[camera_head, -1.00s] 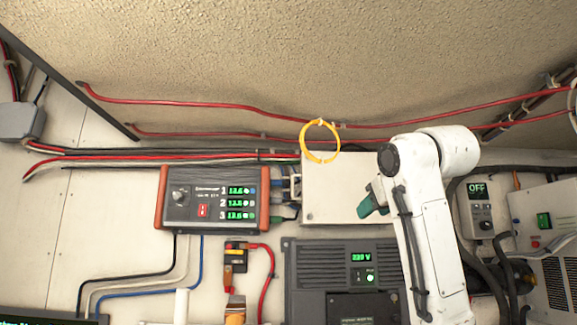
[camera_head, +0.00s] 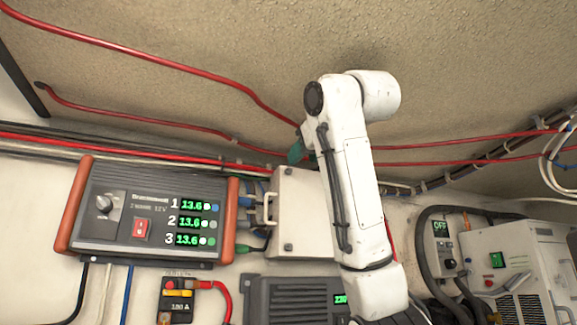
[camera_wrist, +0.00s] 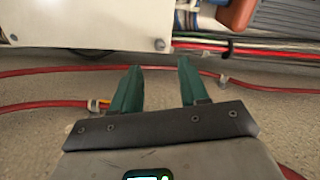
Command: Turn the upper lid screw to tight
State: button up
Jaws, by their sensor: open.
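The cream box (camera_head: 300,225) is mounted on the wall right of the charger, its right part hidden by my arm. A small dark upper screw (camera_head: 287,172) and a lower screw (camera_head: 288,246) show along the lid's left edge. The wrist view shows the box upside down at the top, with a screw (camera_wrist: 160,44) near its corner and another (camera_wrist: 14,38) farther left. My gripper (camera_wrist: 160,68) is open and empty, its green fingers apart from the lid. In the head view a green finger (camera_head: 296,151) shows above the box, partly behind my arm.
Red cables (camera_head: 200,70) run along the textured surface above the box. The charger (camera_head: 150,215) and a white handle (camera_head: 268,208) lie left of the lid. A dark inverter (camera_head: 290,300) is below, and a grey unit (camera_head: 510,265) stands at the right.

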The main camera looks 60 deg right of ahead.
aim_at(289, 170)
jog(key=p+x, duration=0.1)
jog(key=x, duration=0.6)
jog(key=shift+w+d+p, duration=0.1)
jog(key=shift+p, duration=0.2)
grip_shut()
